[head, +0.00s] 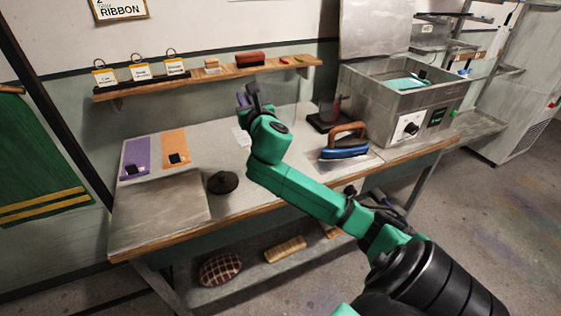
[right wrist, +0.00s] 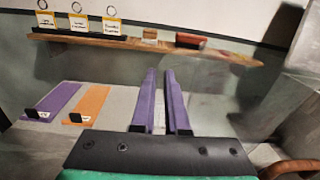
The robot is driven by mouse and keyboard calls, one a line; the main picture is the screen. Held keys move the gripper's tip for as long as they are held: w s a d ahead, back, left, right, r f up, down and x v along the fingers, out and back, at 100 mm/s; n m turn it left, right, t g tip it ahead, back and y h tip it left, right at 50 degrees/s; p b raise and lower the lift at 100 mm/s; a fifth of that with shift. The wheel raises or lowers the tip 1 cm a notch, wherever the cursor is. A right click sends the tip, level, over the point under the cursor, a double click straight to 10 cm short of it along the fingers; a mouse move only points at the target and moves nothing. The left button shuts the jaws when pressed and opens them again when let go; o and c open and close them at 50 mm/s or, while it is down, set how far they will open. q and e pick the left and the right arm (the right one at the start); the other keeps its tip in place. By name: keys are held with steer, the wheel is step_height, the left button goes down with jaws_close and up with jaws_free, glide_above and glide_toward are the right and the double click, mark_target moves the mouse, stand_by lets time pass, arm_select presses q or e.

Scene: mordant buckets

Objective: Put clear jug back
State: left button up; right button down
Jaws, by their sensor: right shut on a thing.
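My right gripper (head: 250,97) is above the back of the worktable, in front of the wall shelf. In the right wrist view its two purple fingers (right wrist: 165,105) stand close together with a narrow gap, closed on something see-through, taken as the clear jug. The jug's own outline is too faint to make out in either view. A dark reddish see-through vessel (head: 329,107) stands on a black base to the right of the gripper, apart from it. My left gripper is not in view.
The grey worktable (head: 165,210) holds a purple strip (head: 134,160), an orange strip (head: 174,143), a dark round thing (head: 222,182) and a blue iron (head: 345,150). A metal bath (head: 385,112) stands at right. The shelf (head: 200,79) holds tags and small blocks.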

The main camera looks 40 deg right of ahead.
steer(key=f+b, duration=0.2)
steer(key=f, duration=0.4)
steer(key=f+b, duration=0.2)
steer(key=f, duration=0.4)
steer(key=d+f+b, duration=0.1)
steer(key=f, duration=0.6)
steer(key=shift+w+b, duration=0.1)
steer(key=shift+b, duration=0.3)
steer(key=c, duration=1.3)
jaws_free()
steer(key=shift+f, duration=0.15)
steer(key=o, duration=0.4)
